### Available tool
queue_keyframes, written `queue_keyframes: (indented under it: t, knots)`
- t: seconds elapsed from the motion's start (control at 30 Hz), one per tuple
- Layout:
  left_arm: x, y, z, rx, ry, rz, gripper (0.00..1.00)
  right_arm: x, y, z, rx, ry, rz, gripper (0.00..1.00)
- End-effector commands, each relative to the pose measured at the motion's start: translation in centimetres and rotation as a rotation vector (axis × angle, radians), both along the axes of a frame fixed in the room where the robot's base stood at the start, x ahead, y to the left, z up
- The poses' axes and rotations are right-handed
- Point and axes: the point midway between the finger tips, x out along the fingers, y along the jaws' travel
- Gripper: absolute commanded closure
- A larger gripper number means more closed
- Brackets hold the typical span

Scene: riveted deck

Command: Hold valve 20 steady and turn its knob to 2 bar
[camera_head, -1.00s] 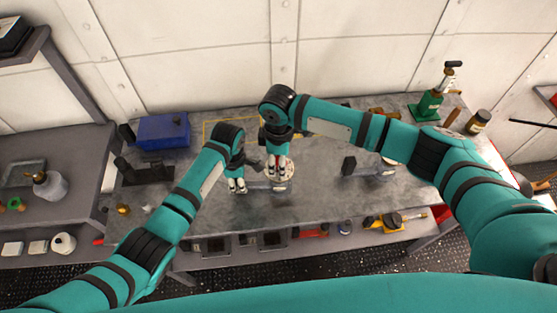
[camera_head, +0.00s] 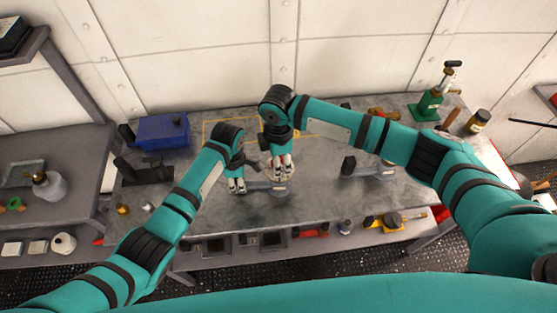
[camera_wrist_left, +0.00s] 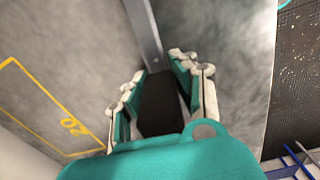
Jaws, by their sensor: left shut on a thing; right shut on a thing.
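Valve 20 (camera_head: 262,188), a grey fitting, lies on the grey bench near its middle. My left gripper (camera_head: 237,185) is shut on the valve's black end block (camera_wrist_left: 158,105). In the left wrist view the block sits between the fingers, and a grey bar (camera_wrist_left: 143,32) runs on from it. My right gripper (camera_head: 282,172) points down over the valve's right end and is shut on its knob. The fingers hide the knob and most of the dial, so the reading cannot be told.
A yellow outline marked 20 (camera_wrist_left: 72,127) is on the bench behind. A similar valve (camera_head: 372,172) lies to the right. A blue box (camera_head: 162,131) and a black stand (camera_head: 140,172) are at left; a green press (camera_head: 430,105) is at back right. The bench front is clear.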

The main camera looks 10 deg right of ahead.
Motion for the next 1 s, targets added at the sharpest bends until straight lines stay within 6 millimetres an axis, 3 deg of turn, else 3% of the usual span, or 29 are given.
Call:
queue_keyframes:
  t: [0.7, 1.0]
  knots:
    - [-0.05, -0.06, 0.00, -0.001, 0.001, -0.001, 1.00, -0.08, 0.07, 0.14, 0.003, -0.003, 0.673, 0.93]
    - [-0.03, -0.05, -0.01, -0.001, 0.001, 0.000, 1.00, -0.10, 0.06, 0.16, 0.004, -0.002, 0.877, 0.93]
